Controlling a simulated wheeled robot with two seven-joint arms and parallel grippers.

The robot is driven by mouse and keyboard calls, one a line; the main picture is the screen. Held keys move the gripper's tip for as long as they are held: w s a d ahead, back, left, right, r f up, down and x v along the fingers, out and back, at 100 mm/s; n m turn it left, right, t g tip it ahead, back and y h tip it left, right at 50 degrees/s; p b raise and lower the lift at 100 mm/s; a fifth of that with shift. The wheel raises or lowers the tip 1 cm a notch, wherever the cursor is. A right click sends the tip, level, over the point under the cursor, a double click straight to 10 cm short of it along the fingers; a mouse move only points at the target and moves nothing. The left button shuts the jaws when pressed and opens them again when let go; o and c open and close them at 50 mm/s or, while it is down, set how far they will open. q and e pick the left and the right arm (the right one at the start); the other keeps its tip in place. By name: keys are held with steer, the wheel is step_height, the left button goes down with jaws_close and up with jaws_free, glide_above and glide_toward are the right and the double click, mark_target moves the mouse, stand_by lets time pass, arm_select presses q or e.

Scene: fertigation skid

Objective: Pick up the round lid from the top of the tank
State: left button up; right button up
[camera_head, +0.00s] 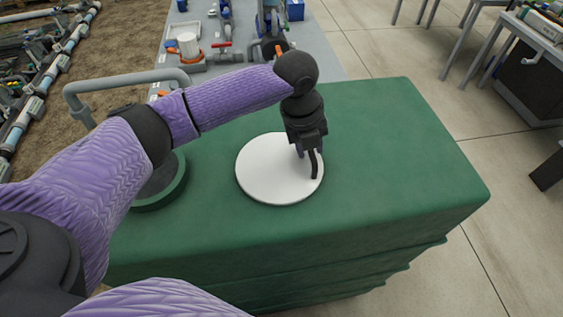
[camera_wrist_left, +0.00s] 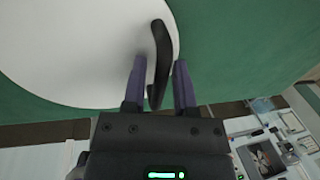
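The round white lid (camera_head: 265,170) lies flat on the green top of the tank (camera_head: 400,140). A dark curved handle (camera_head: 315,165) rises near the lid's right edge. My left gripper (camera_head: 306,150) is over that edge, at the handle. In the left wrist view, the black handle (camera_wrist_left: 160,60) of the white lid (camera_wrist_left: 80,45) stands between the two fingers of my left gripper (camera_wrist_left: 160,75). The fingers are apart, with small gaps visible beside the handle. My right gripper is not in view.
A round opening with a raised green rim (camera_head: 165,203) is left of the lid, partly behind my left arm. A grey bent pipe (camera_head: 120,80) stands beyond it. Pumps and fittings (camera_head: 190,45) stand behind the tank. The tank's right side top is clear.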

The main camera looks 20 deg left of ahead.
arm_select(q)
jaws_close()
